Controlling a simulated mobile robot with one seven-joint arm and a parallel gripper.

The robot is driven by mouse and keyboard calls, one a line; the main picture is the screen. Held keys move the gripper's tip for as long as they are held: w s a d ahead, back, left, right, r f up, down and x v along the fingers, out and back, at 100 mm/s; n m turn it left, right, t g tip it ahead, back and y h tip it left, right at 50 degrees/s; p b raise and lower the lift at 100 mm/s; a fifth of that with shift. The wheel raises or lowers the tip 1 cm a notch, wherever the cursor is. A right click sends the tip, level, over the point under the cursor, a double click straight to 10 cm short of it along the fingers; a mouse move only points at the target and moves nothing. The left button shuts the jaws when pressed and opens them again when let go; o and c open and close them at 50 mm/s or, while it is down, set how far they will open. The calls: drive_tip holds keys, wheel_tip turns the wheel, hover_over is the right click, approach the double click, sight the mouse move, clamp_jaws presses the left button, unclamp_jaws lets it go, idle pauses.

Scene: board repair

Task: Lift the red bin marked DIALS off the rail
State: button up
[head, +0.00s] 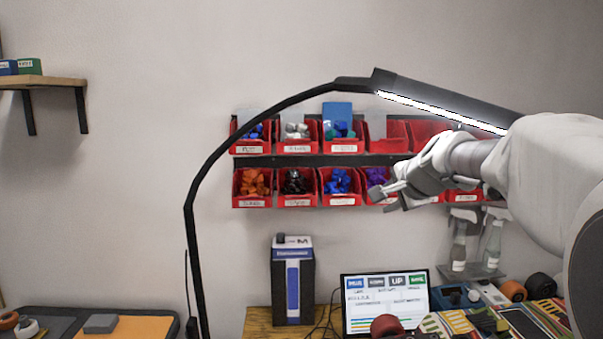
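Red bins hang in two rows on dark rails (320,161) on the wall in the head view. Their white labels are too small to read, so I cannot tell which bin is marked DIALS. The upper row includes a bin with blue parts (250,149), one with white parts (297,149) and an apparently empty one (389,146). The lower row includes bins with orange (252,202), black (298,202) and blue parts (341,201). My gripper (378,196) is in front of the lower row's purple-filled bin, partly covering it. I cannot see whether its fingers are apart.
A black lamp arm (192,215) arches across the view, with a lit bar (440,110) above the upper bins. Below stand a blue-and-grey box (293,285), a screen (386,300) and a cluttered bench. A wooden shelf (45,83) is at far left.

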drive_tip(key=w+d+r+m+t, duration=0.1)
drive_tip(key=w+d+m, duration=0.2)
drive_tip(key=w+d, duration=0.3)
drive_tip(key=p+x, duration=0.2)
drive_tip(key=x, duration=0.7)
drive_tip(key=shift+h, duration=0.4)
drive_tip(key=shift+d+f, duration=0.1)
drive_tip(key=shift+d, duration=0.05)
drive_tip(key=shift+c, duration=0.3)
clamp_jaws()
idle(0.9)
drive_tip(key=shift+r+g+p, duration=0.3)
drive_tip(key=shift+r+p, duration=0.3)
drive_tip(key=shift+p, duration=1.5)
drive_tip(key=shift+r+b, duration=0.4)
drive_tip(key=shift+b, duration=0.25)
idle(0.4)
